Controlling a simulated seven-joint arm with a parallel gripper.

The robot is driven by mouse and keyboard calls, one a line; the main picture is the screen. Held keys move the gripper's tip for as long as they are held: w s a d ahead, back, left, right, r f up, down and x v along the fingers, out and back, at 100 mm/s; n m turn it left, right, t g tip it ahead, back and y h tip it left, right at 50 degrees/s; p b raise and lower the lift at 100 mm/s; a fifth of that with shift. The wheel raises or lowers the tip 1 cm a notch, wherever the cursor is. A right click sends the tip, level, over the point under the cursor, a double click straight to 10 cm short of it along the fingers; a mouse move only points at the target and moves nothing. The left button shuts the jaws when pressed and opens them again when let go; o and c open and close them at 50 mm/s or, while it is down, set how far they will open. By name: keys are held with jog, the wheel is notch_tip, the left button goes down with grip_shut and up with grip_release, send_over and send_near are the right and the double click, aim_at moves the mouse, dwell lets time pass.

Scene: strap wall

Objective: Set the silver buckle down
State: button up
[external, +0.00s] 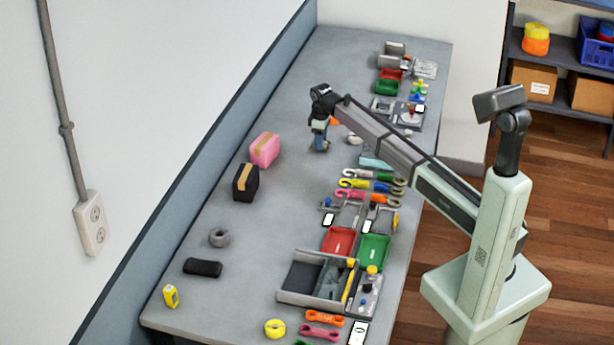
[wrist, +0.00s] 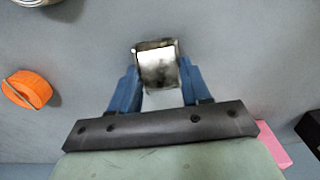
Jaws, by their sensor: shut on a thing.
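The silver buckle (wrist: 157,66) is a shiny, square metal piece between the two blue fingers of my gripper (wrist: 160,84) in the wrist view. The fingers are shut on its sides, and its far end sticks out past the fingertips. In the external view my gripper (external: 320,145) points down, low over the grey table (external: 285,170), in its far half. The buckle is too small and covered there to make out. I cannot tell whether it touches the table.
An orange roll (wrist: 27,89) lies left of my gripper in the wrist view. A pink block (external: 264,149) and a black block (external: 246,182) stand near the wall side. Trays, straps and small tools line the table's right side. Bare table surrounds my gripper.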

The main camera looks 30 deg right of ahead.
jog(key=shift+f, duration=0.4)
jog(key=shift+f, duration=0.1)
jog(key=o, duration=1.1)
notch_tip(320, 180, up, 12)
jog(key=shift+r, duration=0.1)
